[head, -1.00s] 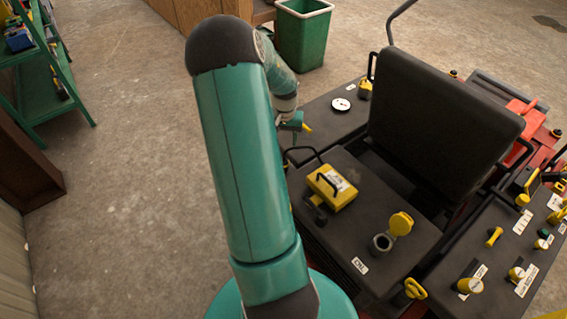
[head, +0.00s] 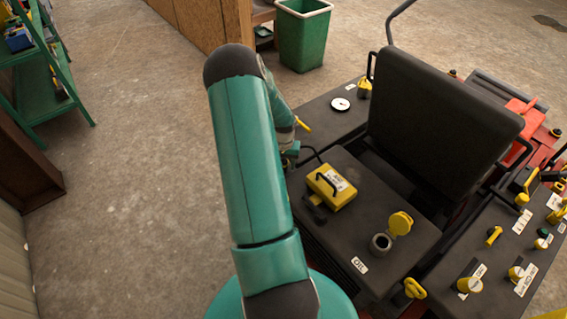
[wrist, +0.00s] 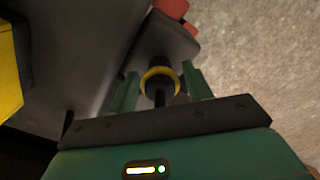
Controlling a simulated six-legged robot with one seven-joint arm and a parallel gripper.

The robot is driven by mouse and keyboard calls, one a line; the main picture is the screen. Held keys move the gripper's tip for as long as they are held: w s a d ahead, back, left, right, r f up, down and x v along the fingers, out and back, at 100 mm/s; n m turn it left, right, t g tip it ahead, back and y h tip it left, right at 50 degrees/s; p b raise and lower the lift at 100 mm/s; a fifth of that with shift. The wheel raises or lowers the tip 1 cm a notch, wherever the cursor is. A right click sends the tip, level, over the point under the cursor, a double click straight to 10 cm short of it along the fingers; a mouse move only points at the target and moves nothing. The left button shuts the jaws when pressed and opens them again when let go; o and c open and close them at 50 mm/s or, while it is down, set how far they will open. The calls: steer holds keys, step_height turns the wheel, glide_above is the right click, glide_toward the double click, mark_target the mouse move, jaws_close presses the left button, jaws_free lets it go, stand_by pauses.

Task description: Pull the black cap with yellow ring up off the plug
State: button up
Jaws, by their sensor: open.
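The black cap with its yellow ring (wrist: 160,76) is in the middle of the wrist view, against a dark panel near its edge. My gripper (wrist: 162,88) is open, with one green finger on each side of the cap. A gap shows between the cap and the fingers, so they are not closed on it. The plug under the cap is hidden. In the head view my gripper (head: 291,152) is small and partly behind my arm, at the left edge of the machine's dark deck. I cannot make out the cap there.
A yellow box with a black handle (head: 331,188) stands on the deck close to my gripper. An open filler with a yellow lid (head: 400,223) and a black seat (head: 445,120) are further right. A green bin (head: 302,35) stands behind.

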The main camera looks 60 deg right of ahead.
mark_target(284, 160)
jaws_close()
steer(key=shift+d+r, duration=0.1)
steer(key=shift+r, duration=1.6)
jaws_free()
steer(key=shift+r, duration=0.15)
step_height(284, 160, up, 14)
steer(key=shift+f, duration=0.2)
